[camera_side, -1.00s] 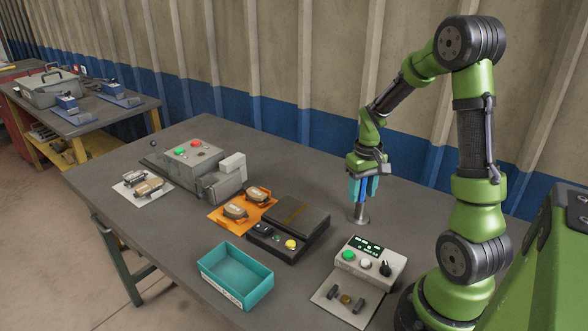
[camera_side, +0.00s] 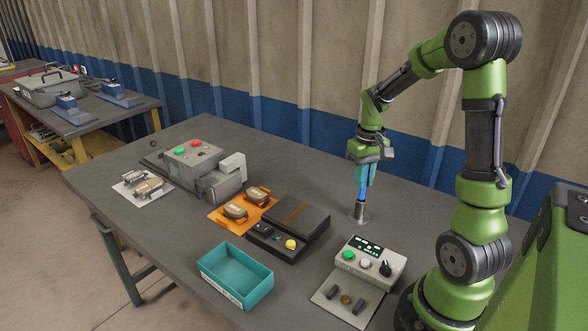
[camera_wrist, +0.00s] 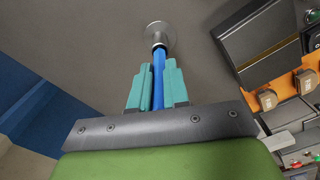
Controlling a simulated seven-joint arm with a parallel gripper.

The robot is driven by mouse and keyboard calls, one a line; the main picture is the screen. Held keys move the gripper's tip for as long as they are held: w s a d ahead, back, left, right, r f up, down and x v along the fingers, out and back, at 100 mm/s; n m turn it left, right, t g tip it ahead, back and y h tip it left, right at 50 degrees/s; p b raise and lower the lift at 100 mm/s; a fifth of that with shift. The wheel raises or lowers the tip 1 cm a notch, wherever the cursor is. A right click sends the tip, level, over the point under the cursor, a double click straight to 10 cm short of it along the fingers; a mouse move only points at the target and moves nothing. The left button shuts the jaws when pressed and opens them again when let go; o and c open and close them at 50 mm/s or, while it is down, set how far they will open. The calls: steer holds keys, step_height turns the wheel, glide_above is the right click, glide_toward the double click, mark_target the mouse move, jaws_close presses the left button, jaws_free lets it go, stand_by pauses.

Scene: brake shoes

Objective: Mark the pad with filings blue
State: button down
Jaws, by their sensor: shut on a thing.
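My gripper (camera_side: 364,176) has teal fingers shut on a blue marker (camera_side: 361,193). The marker is upright, its lower end at a round metal stand (camera_side: 359,215) on the table. The wrist view also shows the blue marker (camera_wrist: 158,70) between the teal fingers, with the stand (camera_wrist: 160,37) at its far end. Two brown brake pads, one nearer (camera_side: 235,211) and one farther (camera_side: 257,195), lie on an orange mat (camera_side: 214,214). More pad-like parts (camera_side: 148,187) lie on a white sheet at the left. Filings are too small to make out on any pad.
A black device with a flat top plate (camera_side: 297,213) stands beside the orange mat. A grey machine with buttons (camera_side: 190,163) stands behind. A teal tray (camera_side: 232,257) is empty. A control box (camera_side: 370,260) stands near my base. The table around the stand is clear.

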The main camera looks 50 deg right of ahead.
step_height(320, 180, up, 13)
steer(key=shift+r, duration=0.1)
stand_by(0.7)
steer(key=shift+w+a+f, duration=0.1)
steer(key=shift+a+f, duration=0.05)
steer(key=shift+f, duration=0.05)
steer(key=w+a+f+t+y, duration=0.1)
steer(key=w+a+f, duration=0.15)
steer(key=w, duration=0.55)
steer(key=w+a+f+t, duration=0.1)
steer(key=w+a+f, duration=0.1)
steer(key=w+a, duration=0.35)
steer(key=w+a+f+t+y, duration=0.1)
steer(key=w+a+f, duration=0.15)
steer(key=w, duration=0.75)
step_height(320, 180, down, 6)
steer(key=shift+s+d, duration=0.2)
steer(key=shift+f, duration=0.55)
steer(key=shift+w, duration=1.25)
stand_by(1.8)
